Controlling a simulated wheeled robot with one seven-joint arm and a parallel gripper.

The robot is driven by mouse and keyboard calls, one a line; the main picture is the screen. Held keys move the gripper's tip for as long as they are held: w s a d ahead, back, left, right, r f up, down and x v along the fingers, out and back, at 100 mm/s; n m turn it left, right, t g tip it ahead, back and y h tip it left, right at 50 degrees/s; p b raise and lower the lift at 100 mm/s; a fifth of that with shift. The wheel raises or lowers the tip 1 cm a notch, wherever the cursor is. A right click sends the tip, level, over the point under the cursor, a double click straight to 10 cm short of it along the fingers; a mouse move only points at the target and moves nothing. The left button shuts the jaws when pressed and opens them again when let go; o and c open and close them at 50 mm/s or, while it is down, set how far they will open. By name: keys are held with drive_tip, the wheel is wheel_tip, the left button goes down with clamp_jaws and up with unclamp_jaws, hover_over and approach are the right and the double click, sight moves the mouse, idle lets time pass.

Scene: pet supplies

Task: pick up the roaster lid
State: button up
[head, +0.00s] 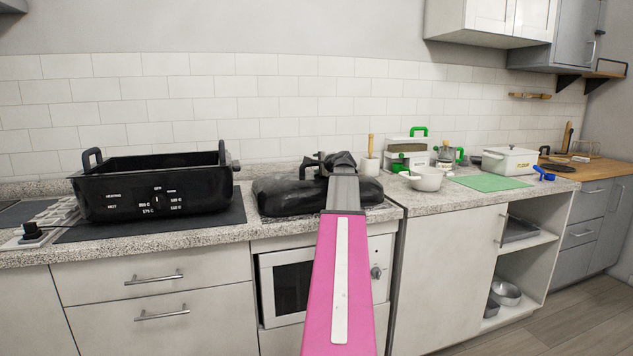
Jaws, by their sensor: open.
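The black roaster lid (280,198) lies on the counter in the middle of the head view. A dark handle (310,163) stands up from its top. My gripper (338,160) is over the right part of the lid, close to the handle, and is open. The arm hides part of the lid, and the fingertips are too small and dark to tell whether they touch the handle. The black roaster base (150,188), with a loop handle at each end, stands to the left on a dark mat.
A wooden-handled tool in a holder (368,163), a white pan (427,179), a green mat (490,183) and a white lidded pot (510,160) stand to the right. A tiled wall (270,105) is behind. An oven (290,285) is below the lid.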

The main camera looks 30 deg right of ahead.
clamp_jaws()
idle(1.4)
